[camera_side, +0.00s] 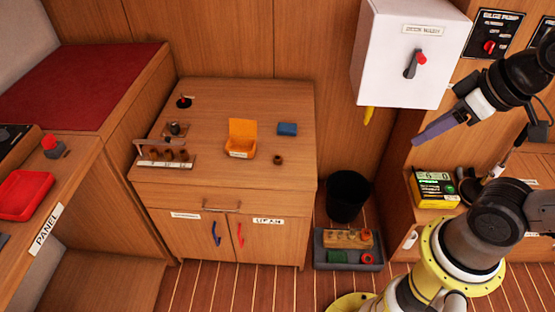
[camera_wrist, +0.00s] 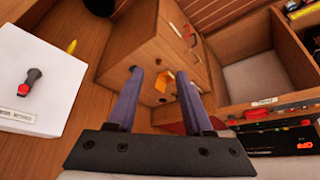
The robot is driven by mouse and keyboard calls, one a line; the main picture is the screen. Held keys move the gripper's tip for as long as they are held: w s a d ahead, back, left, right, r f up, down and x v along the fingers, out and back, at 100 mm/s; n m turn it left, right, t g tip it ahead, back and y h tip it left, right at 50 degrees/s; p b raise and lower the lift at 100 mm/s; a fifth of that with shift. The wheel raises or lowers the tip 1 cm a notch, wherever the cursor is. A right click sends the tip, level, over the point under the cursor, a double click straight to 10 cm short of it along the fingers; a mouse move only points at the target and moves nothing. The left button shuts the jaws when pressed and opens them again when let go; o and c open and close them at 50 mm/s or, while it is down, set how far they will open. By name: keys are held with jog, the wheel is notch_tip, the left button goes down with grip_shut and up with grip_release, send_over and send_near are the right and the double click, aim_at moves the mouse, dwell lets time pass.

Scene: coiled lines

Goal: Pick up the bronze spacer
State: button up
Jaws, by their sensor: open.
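A small brown ring-like piece (camera_side: 277,160), which looks like the bronze spacer, sits on the wooden cabinet top, right of an open orange box (camera_side: 241,140). My gripper (camera_side: 417,140) is high at the right, below the white wall box and far from the ring. Its two blue-purple fingers are apart with nothing between them, as the wrist view (camera_wrist: 157,72) also shows. In that view the cabinet top lies far off beyond the fingertips; I cannot tell the ring surely there.
A blue block (camera_side: 287,129) and a rack (camera_side: 166,163) with several brown pieces share the cabinet top (camera_side: 230,95). A white box with a switch (camera_side: 408,50) juts from the wall. A black bin (camera_side: 347,196) and a grey tray (camera_side: 348,262) stand on the floor.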

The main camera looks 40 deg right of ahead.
jog(key=o, duration=0.3)
dwell(0.5)
